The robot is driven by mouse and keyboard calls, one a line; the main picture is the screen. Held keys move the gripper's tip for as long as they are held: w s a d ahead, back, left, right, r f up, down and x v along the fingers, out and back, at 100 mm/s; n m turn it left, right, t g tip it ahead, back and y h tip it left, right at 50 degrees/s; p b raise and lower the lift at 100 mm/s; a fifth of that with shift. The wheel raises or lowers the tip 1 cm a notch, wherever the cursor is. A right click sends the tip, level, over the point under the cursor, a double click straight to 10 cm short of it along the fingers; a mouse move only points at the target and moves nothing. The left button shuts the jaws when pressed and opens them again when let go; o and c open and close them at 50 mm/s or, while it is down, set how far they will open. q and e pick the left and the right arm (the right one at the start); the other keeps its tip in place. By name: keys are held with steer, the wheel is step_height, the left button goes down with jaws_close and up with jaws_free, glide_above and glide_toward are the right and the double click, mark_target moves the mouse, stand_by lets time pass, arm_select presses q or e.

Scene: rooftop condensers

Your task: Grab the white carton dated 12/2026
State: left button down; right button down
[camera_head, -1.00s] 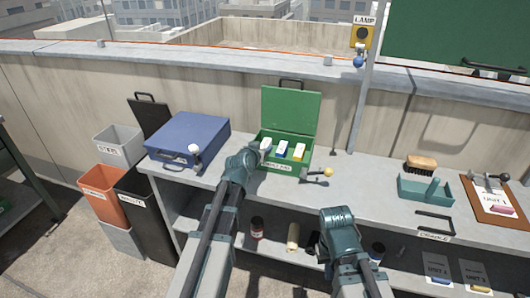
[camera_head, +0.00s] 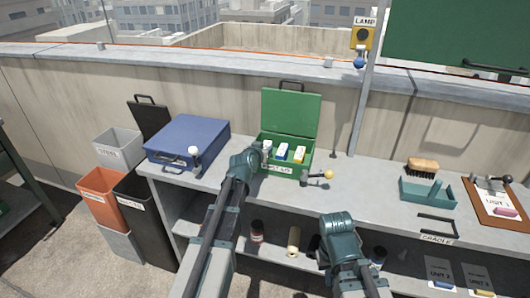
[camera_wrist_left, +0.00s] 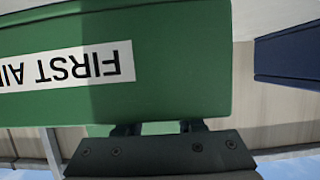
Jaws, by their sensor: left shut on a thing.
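The green first aid box (camera_head: 303,165) stands open on the bench, lid up. Several mostly white cartons stand in it: a white one at the left (camera_head: 267,147), one with blue (camera_head: 281,152), and one with yellow (camera_head: 299,156). Their dates are too small to read. My left gripper (camera_head: 257,157) is at the box's left end, shut against the left white carton, partly hidden by the gripper. In the left wrist view the box's front (camera_wrist_left: 190,75) hides the fingertips and what they hold. My right gripper (camera_head: 338,222) is low before the bench; its jaws are not clear.
A blue case (camera_head: 188,141) lies left of the box. A small yellow-knobbed lever (camera_head: 327,174) stands close to the box's right. A teal tray (camera_head: 427,191), brush (camera_head: 422,164) and clipboard (camera_head: 497,208) lie further right. Bins (camera_head: 103,190) stand left of the bench.

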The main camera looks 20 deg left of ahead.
arm_select(q)
steer(key=shift+r, duration=0.1)
step_height(320, 180, up, 10)
steer(key=p, duration=1)
